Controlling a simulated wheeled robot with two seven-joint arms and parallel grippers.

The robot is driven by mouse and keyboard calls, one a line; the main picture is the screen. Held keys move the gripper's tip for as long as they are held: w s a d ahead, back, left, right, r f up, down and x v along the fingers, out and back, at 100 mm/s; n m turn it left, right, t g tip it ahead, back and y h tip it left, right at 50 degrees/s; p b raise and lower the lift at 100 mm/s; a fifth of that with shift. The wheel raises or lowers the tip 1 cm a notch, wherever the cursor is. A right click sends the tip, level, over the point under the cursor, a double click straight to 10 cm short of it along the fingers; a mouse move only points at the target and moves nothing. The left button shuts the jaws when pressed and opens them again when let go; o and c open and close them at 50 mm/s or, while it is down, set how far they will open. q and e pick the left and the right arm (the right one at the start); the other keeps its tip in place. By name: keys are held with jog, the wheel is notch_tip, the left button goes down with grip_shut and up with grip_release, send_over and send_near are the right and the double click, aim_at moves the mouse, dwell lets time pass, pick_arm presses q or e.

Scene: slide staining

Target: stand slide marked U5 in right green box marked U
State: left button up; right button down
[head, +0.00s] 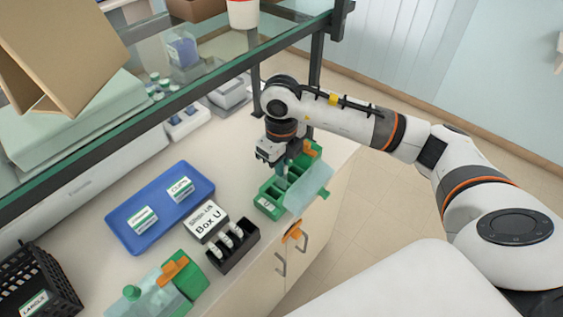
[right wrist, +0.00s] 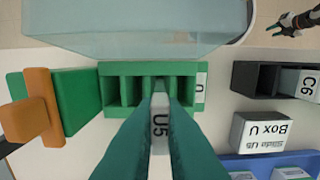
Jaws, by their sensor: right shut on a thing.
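My right gripper (head: 285,165) is shut on the slide marked U5 (right wrist: 160,125), which is upright between the fingers in the right wrist view. It is over the right green box marked U (head: 265,206), whose slots (right wrist: 131,90) show in the right wrist view. The slide's far end overlaps the slots; I cannot tell how deep it sits. The box's translucent lid (head: 307,190) is open on the robot's side. The dark gripper in the corner of the right wrist view looks like my left gripper (right wrist: 283,24); its jaw state is too small to tell.
A black rack (head: 222,261) holds several slides, one marked C6 (right wrist: 308,85). A card reading Slide U5, Box U (head: 206,222) stands beside it. A blue tray (head: 128,232), another green box (head: 190,282) and a black basket (head: 66,287) lie left. A glass shelf overhangs the back.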

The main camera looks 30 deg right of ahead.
jog(key=shift+f+b, duration=1.3)
jog(key=shift+f, duration=0.3)
jog(key=c, duration=1.5)
grip_release()
jog(key=shift+o, duration=0.2)
notch_tip(320, 180, up, 8)
jog(key=shift+f+b, duration=0.2)
jog(key=shift+b, duration=0.55)
jog(key=shift+s+f, duration=0.1)
